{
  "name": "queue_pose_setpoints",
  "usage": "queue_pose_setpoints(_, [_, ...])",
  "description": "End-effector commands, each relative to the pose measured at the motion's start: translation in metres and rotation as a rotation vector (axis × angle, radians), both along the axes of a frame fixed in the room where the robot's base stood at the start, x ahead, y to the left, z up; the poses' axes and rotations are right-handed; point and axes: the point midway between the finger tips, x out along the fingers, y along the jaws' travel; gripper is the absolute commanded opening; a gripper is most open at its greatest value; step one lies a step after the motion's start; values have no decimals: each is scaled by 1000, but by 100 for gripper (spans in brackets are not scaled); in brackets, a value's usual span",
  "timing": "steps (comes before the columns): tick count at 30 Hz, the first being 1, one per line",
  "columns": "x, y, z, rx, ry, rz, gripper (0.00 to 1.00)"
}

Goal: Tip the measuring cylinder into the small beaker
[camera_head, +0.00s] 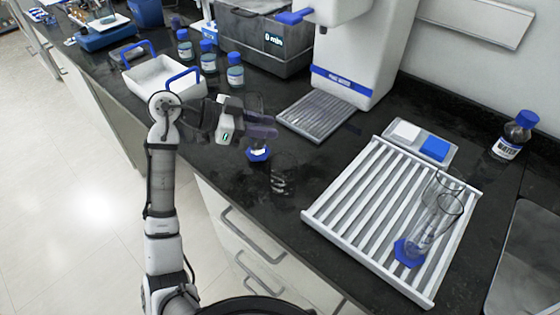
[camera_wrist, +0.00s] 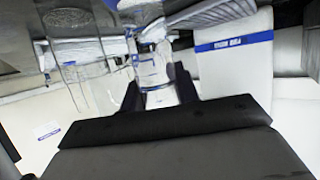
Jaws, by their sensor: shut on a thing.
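My gripper (camera_head: 262,132) is shut on the clear measuring cylinder, whose blue foot (camera_head: 258,154) shows below the fingers, above the dark counter. The cylinder looks roughly upright; its exact tilt and its liquid level are hard to tell. In the wrist view the clear glass with blue markings (camera_wrist: 152,66) is between the fingers. A small clear beaker (camera_head: 281,180) with pale markings stands on the counter just right of and in front of the cylinder, apart from it. A faint clear glass outline (camera_wrist: 90,88) left of the fingers is probably this beaker.
A white slatted rack (camera_head: 330,215) at right bears clear glassware with a blue foot (camera_head: 408,254). A water bottle (camera_head: 514,135) stands at far right. A white tray (camera_head: 165,76), several blue-capped bottles (camera_head: 235,72) and a water dispenser (camera_head: 355,60) stand behind.

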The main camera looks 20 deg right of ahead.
Motion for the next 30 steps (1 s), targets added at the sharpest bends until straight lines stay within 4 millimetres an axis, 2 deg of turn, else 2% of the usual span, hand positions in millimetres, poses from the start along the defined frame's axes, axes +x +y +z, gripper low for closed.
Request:
queue_pose_setpoints(17, [-1, -2, -1, 13, -42, -6, 0])
queue_pose_setpoints(30, [-6, -3, -1, 92, -270, -6, 0])
